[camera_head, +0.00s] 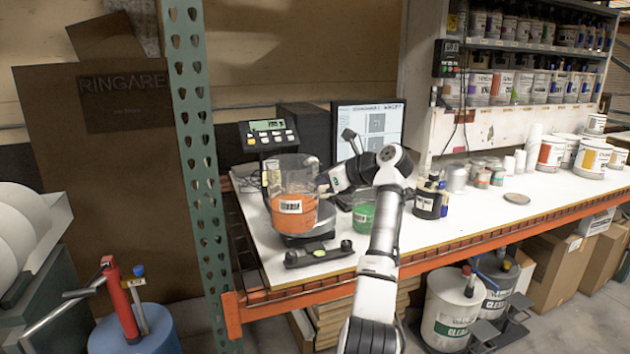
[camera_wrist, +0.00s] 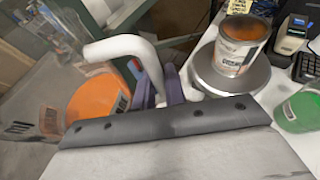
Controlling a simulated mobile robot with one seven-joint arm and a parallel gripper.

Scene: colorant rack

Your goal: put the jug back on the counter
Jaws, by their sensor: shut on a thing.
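The jug (camera_head: 295,178) is clear, with orange liquid in its lower part and a white label. In the head view it is held up at the front of the scale, above the counter (camera_head: 440,228). My gripper (camera_head: 324,182) is shut on its handle from the right. In the wrist view the jug (camera_wrist: 45,100) is at the left, tilted in the picture, and its white handle (camera_wrist: 122,47) runs to the fingers (camera_wrist: 160,88). A can with orange content (camera_wrist: 242,45) stands on the round scale plate (camera_wrist: 205,75); the jug mostly hides it in the head view.
A green container (camera_head: 363,217) stands right of the scale, with a dark bottle (camera_head: 427,203) beyond. A scale display (camera_head: 268,135) and a monitor (camera_head: 368,125) stand behind. A black bar-shaped device (camera_head: 318,254) lies at the front edge. A green post (camera_head: 200,160) rises at the left.

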